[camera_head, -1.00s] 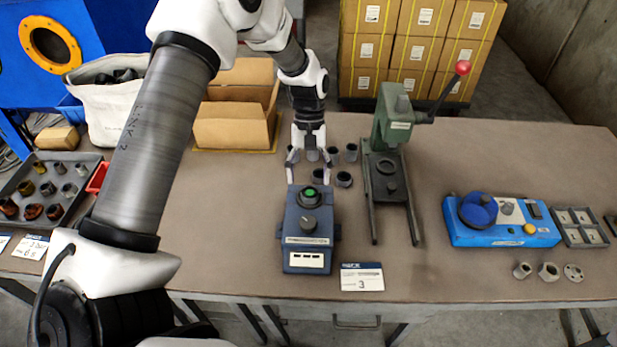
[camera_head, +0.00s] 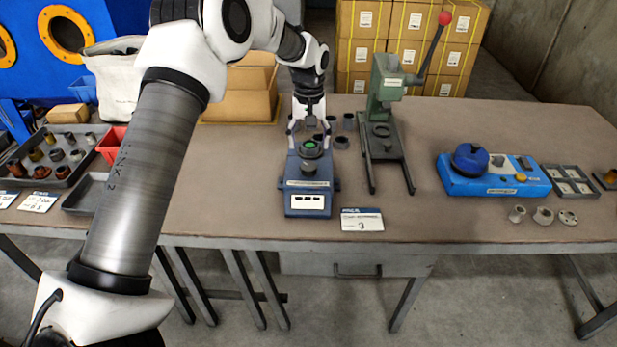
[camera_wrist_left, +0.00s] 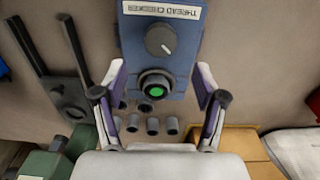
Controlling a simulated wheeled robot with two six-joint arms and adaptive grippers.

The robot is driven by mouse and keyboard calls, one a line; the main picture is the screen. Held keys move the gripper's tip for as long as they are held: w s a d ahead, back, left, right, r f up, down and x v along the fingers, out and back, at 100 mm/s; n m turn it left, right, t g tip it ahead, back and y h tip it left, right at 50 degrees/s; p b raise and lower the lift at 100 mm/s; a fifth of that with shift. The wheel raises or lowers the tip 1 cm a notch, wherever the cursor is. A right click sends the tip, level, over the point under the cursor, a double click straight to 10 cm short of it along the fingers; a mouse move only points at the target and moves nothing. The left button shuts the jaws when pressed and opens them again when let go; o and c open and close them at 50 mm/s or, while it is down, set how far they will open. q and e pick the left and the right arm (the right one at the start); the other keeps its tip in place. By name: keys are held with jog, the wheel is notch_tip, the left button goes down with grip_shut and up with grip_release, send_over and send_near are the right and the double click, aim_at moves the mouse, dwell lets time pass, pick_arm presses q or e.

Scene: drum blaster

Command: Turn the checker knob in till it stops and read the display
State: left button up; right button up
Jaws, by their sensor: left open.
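The thread checker (camera_head: 290,185) is a blue box on the bench, with a label, a dark knob (camera_head: 308,168) and a dark ring with a green centre (camera_head: 310,146) behind the knob. Its front display panel (camera_head: 307,202) is white with small dark windows, too small to read. In the wrist view the knob (camera_wrist_left: 161,40) has a white pointer line, and the green centre (camera_wrist_left: 156,91) lies inside the dark ring. My left gripper (camera_head: 310,142) is open, its fingers on either side of the ring end, holding nothing. Contact cannot be told. My right gripper is out of view.
A green press (camera_head: 388,95) with a red-tipped lever stands right of the checker. Several grey cylinders stand behind the checker. A card marked 3 (camera_head: 362,220) lies in front. A blue device (camera_head: 495,182) sits farther right; a parts tray (camera_head: 62,183) lies left.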

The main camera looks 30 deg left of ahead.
aim_at(309, 165)
pick_arm(q)
notch_tip(309, 165, down, 7)
jog(key=shift+s+f+p, duration=0.1)
jog(key=shift+p, duration=0.2)
jog(key=shift+d, duration=0.1)
jog(key=c, duration=1.2)
